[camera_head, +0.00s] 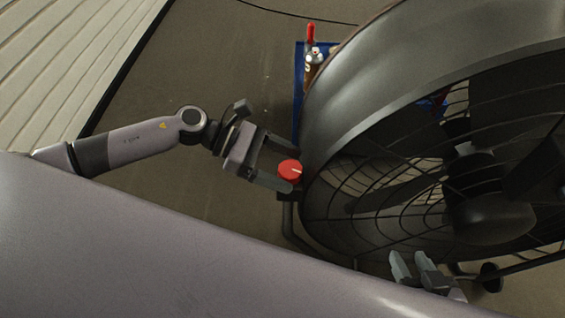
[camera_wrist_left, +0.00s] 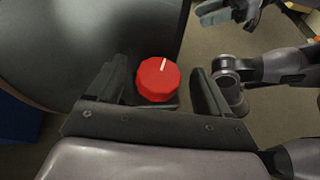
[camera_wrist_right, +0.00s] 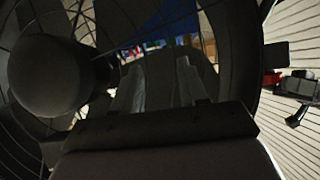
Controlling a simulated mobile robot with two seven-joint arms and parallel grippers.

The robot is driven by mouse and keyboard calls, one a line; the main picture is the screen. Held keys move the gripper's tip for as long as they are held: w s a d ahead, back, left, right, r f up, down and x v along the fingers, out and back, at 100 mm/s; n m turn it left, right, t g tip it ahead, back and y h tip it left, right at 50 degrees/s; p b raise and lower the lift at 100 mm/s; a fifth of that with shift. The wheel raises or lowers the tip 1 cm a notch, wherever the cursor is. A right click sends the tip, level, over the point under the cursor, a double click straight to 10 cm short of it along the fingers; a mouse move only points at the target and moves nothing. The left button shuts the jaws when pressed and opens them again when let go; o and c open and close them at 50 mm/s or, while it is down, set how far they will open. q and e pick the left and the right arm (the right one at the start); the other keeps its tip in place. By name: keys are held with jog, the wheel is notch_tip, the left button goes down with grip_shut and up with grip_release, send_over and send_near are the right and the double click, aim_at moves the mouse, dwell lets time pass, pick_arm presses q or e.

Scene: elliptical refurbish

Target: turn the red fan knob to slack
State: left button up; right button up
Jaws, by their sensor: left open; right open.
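The red fan knob (camera_head: 290,170) sits on the left side of the large dark fan (camera_head: 375,85), with a pale pointer line on its face. My left gripper (camera_head: 287,163) is open around the knob, one finger on each side. In the left wrist view the knob (camera_wrist_left: 158,79) shows between the two open fingers, nearer the left finger, its pale line pointing up. I cannot tell whether a finger touches it. My right gripper (camera_head: 413,268) is open and empty in front of the fan's lower grille. The right wrist view shows its fingers (camera_wrist_right: 158,85) facing the grille.
The fan's wire grille (camera_head: 400,190) fills the right side. A blue tray or cart (camera_head: 299,75) with bottles (camera_head: 312,65) stands behind the fan. Open floor (camera_head: 190,80) lies left of the fan, and a metal tube (camera_head: 290,225) runs below the knob.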

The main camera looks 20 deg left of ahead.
pick_arm(q)
jog(key=c, duration=1)
jog(key=shift+c, duration=0.2)
